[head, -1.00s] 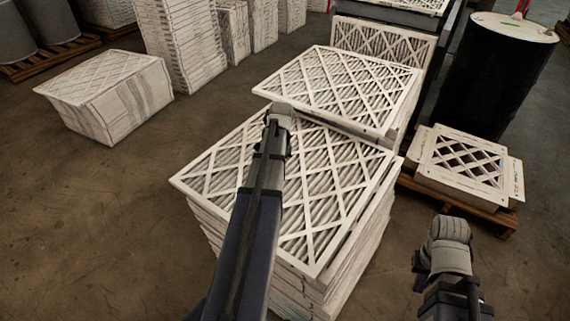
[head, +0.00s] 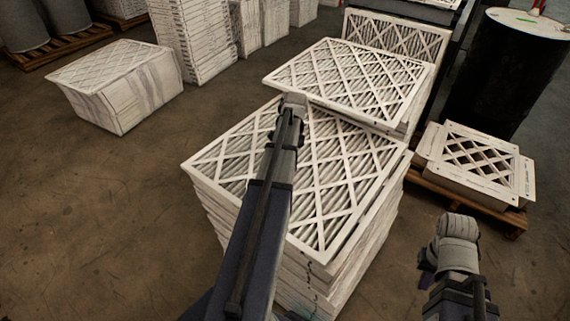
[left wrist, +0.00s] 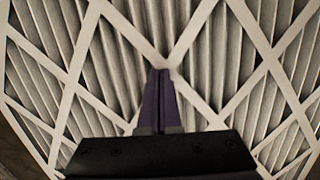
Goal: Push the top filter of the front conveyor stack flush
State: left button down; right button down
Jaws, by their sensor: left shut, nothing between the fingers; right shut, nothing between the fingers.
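A near stack of white-framed pleated filters stands in the middle of the head view, its top filter (head: 350,170) lying lattice side up. Behind it is another stack, whose top filter (head: 350,80) overhangs at the left and near side. My left arm reaches across the near stack. Its wrist end is near that stack's far edge and hides the left fingers there. In the left wrist view my left gripper (left wrist: 160,72) is shut and empty, its purple fingers against a filter lattice (left wrist: 215,60); contact is unclear. My right gripper (head: 425,279) is shut and empty, low at the right.
An upright filter (head: 395,35) stands behind the far stack. A black drum (head: 495,75) and a low pallet with a lattice-topped box (head: 475,165) are at the right. A carton (head: 120,90) and tall stacks (head: 190,45) are at the left. Floor at the lower left is clear.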

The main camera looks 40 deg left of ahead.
pick_arm(q)
jog(key=shift+w+a+r+p, duration=0.1)
jog(key=shift+w+r+p, duration=0.45)
jog(key=shift+p, duration=0.3)
jog(key=shift+s, duration=0.1)
jog(key=shift+w+r+p, duration=0.3)
jog(key=shift+r+p, duration=0.05)
send_near(309, 150)
jog(key=f, duration=0.3)
jog(key=s+f, duration=0.1)
jog(key=f, duration=0.1)
jog(key=shift+a+f, duration=0.1)
jog(key=shift+a, duration=0.15)
jog(key=shift+d, duration=0.15)
